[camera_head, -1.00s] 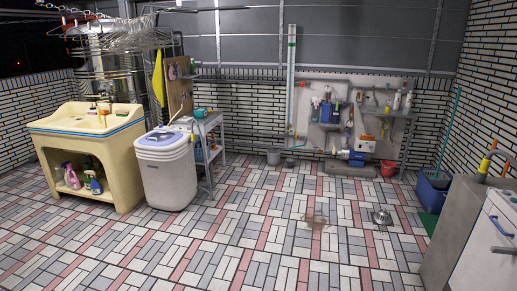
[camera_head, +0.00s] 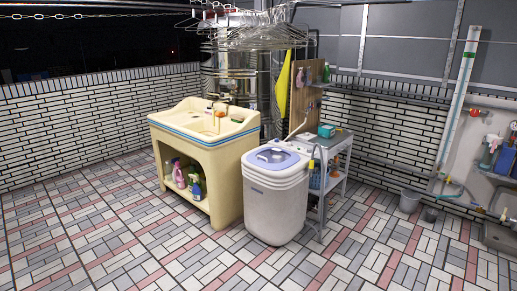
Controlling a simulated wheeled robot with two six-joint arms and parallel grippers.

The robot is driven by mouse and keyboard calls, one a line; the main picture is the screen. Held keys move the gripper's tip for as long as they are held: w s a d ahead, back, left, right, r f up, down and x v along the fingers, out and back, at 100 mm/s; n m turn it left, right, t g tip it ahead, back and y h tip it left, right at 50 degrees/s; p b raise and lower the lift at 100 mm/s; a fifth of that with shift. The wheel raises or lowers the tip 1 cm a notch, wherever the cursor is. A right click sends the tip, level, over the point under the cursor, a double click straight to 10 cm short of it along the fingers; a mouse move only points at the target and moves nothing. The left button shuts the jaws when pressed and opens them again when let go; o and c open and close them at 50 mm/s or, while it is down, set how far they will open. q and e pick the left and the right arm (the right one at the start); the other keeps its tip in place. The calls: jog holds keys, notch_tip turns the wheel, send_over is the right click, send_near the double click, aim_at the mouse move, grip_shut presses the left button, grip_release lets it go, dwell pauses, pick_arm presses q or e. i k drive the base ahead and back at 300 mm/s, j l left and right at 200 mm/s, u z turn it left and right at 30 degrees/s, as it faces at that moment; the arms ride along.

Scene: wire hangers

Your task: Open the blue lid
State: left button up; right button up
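The blue lid (camera_head: 277,158) lies on top of a white, rounded portable washing machine (camera_head: 275,205) just right of the picture's middle. The lid looks shut. The washer stands on the tiled floor between the cream sink cabinet and a grey shelf table. Neither of my grippers shows in the head view.
A cream sink cabinet (camera_head: 203,160) with spray bottles inside stands left of the washer. A grey shelf table (camera_head: 331,150) stands close at its right. Wire hangers (camera_head: 255,35) hang above. A grey bucket (camera_head: 410,201) is at the right. The tiled floor (camera_head: 130,240) in front is clear.

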aim_at(294, 158)
jog(key=i+j, duration=0.15)
jog(key=i, duration=1)
jog(key=i+j+u, duration=0.1)
jog(key=i, duration=1.05)
